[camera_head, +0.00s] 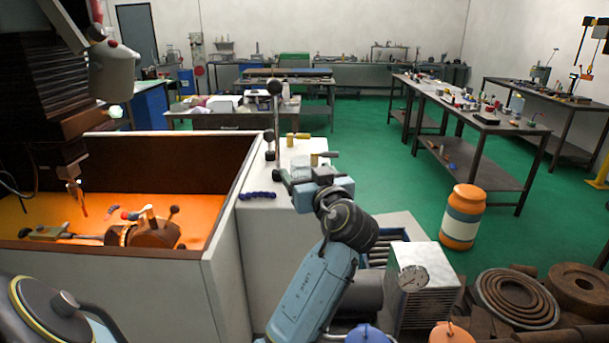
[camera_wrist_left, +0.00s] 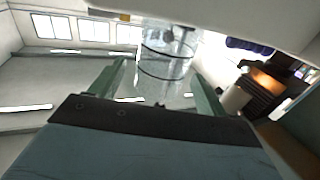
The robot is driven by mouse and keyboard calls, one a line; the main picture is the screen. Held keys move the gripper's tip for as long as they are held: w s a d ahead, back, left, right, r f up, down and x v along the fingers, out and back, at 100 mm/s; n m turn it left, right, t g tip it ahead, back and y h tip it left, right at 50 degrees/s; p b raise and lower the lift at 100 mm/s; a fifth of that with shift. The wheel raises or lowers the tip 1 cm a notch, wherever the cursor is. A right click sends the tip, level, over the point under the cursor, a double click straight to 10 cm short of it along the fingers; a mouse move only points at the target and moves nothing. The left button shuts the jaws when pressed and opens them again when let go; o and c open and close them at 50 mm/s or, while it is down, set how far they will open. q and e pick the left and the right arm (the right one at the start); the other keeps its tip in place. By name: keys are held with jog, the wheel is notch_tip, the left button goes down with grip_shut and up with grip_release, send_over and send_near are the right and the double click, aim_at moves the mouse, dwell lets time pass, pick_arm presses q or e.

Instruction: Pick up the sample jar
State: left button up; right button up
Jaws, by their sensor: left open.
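The sample jar (camera_wrist_left: 166,62) is a clear, see-through cylinder with dark bands around it in the left wrist view. It stands between and just beyond the two greenish fingers of my left gripper (camera_wrist_left: 160,72). The fingers are apart, with one on each side of the jar; I cannot tell whether either touches it. In the head view my left gripper (camera_head: 308,170) is over the light-coloured cabinet top, at the end of my blue arm. The jar is hard to make out there, mostly hidden by or blending with the gripper. My right gripper is not seen.
A post with black knobs (camera_head: 275,88) and brass-coloured pieces (camera_head: 298,136) stand close behind my left gripper. A blue coil (camera_head: 258,195) lies left of it. The orange-lit machine enclosure (camera_head: 212,262) borders the cabinet top. An orange-and-white drum (camera_head: 463,217) stands right on green floor.

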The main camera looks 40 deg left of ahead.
pick_arm(q)
jog(key=shift+x, duration=1.25)
